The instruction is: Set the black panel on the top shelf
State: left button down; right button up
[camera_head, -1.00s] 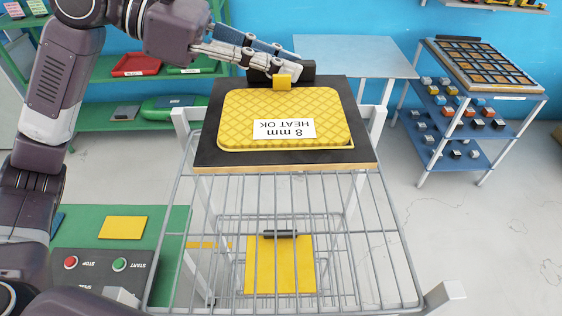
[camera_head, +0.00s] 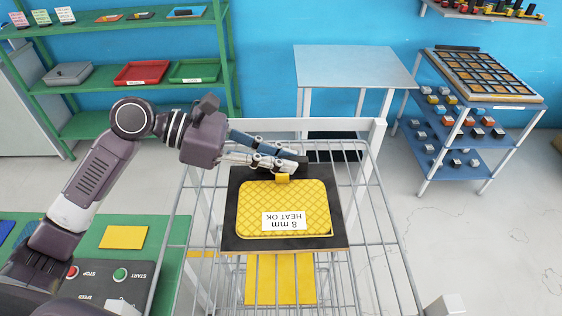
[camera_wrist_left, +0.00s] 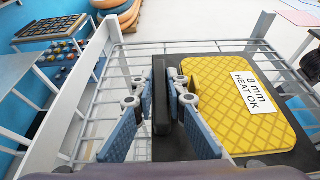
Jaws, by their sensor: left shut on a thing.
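The black panel (camera_head: 236,243) is a flat dark board with a yellow quilted pad (camera_head: 310,205) on top, labelled "8 mm HEAT OK". It lies roughly level within the outline of the wire top shelf (camera_head: 372,262); whether it touches the wires I cannot tell. My left gripper (camera_head: 298,165) is shut on the black handle at the panel's far edge. In the left wrist view its blue fingers (camera_wrist_left: 165,97) stand on both sides of the upright handle (camera_wrist_left: 160,105), with the yellow pad to the right. My right gripper is in neither view.
A yellow board (camera_head: 280,285) shows below the wires. A light table (camera_head: 355,66) and a blue cart (camera_head: 455,140) stand behind. Green shelves (camera_head: 100,87) with trays are at back left. A green bench with buttons (camera_head: 170,262) is at front left. Floor at right is clear.

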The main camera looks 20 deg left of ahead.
pick_arm(q)
jog(key=shift+f, duration=0.75)
jog(key=c, duration=1.9)
grip_release()
jog(key=shift+c, duration=0.2)
jog(key=shift+s+a, duration=0.1)
jog(key=shift+a, duration=0.3)
jog(key=b+v, duration=0.3)
jog(key=v, duration=0.7)
jog(key=shift+s+a, duration=0.1)
jog(key=shift+a, duration=0.15)
jog(key=shift+s+a+r, duration=0.15)
jog(key=shift+a+r, duration=0.15)
